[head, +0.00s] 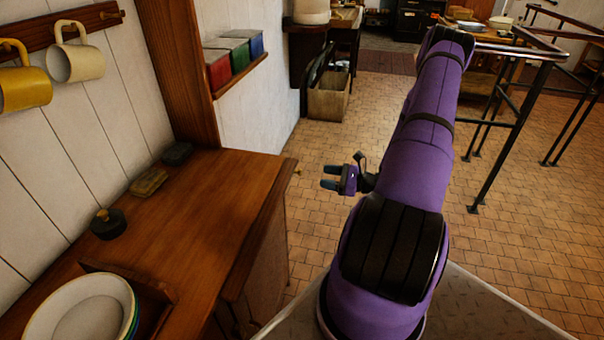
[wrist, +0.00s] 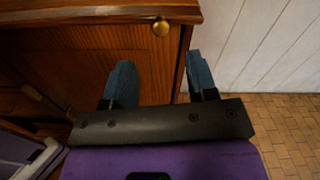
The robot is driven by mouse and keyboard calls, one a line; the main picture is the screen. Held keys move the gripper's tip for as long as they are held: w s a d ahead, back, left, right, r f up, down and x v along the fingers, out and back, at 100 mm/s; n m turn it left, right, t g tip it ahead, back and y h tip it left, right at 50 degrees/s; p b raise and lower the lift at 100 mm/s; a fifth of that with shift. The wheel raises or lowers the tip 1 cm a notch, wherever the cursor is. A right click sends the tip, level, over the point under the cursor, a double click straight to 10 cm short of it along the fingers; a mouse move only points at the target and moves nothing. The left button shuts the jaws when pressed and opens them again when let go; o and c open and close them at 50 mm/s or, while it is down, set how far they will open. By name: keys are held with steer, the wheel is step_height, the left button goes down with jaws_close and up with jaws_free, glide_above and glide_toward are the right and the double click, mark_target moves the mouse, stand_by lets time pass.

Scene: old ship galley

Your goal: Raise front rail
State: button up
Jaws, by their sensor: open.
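A wooden counter (head: 195,220) runs along the left wall. Its front edge (head: 262,215) bears a strip of wood that looks like the front rail, though I cannot clearly tell it from the counter edge. A small brass knob (head: 297,172) sticks out near the far end of that edge. It also shows in the wrist view (wrist: 161,27), just below the wooden edge (wrist: 95,14). My gripper (head: 328,177) is open and empty, to the right of the knob. In the wrist view my gripper (wrist: 160,61) has its fingers spread, with the knob beyond and between the fingertips, not touched.
Plates (head: 85,310) stand in a wooden holder on the near counter. A dark lidded pot (head: 108,224) and small items lie by the wall. Mugs (head: 76,62) hang above. Black metal railings (head: 495,140) stand at the right. The tiled floor (head: 320,215) beside the counter is clear.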

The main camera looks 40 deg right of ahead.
steer(key=x, duration=0.8)
steer(key=shift+w+a, duration=0.15)
steer(key=shift+w, duration=0.15)
jaws_close()
